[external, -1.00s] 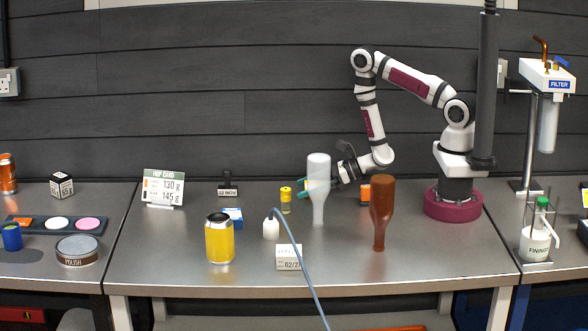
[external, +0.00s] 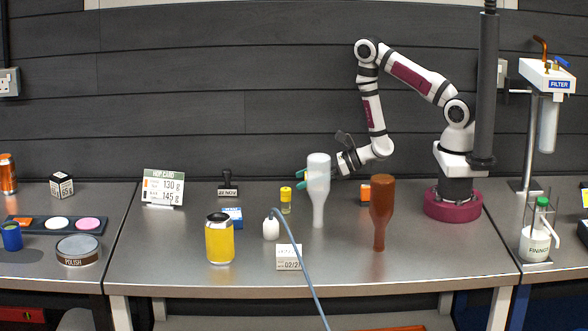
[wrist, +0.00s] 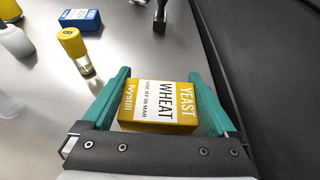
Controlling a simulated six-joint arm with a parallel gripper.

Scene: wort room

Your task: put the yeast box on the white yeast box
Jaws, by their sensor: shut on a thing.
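The yeast box (wrist: 158,103) is yellow with a white label reading YEAST WHEAT. My gripper (wrist: 158,77) is shut on it, with a teal finger along each side. In the external view my gripper is at the middle back, above the counter and partly behind a frosted white bottle, which hides the held box. A small white box with a printed date (external: 289,257) sits near the counter's front edge, left of the gripper. It looks like the white yeast box, but its name is too small to read. It is outside the wrist view.
The frosted bottle (external: 318,190) and a brown bottle (external: 382,212) stand inverted on the counter. A blue hose crosses beside the white box, near a small white bottle (external: 271,229). A yellow can (external: 219,241), a yellow-capped vial (external: 286,200) and a blue box (external: 233,218) stand left.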

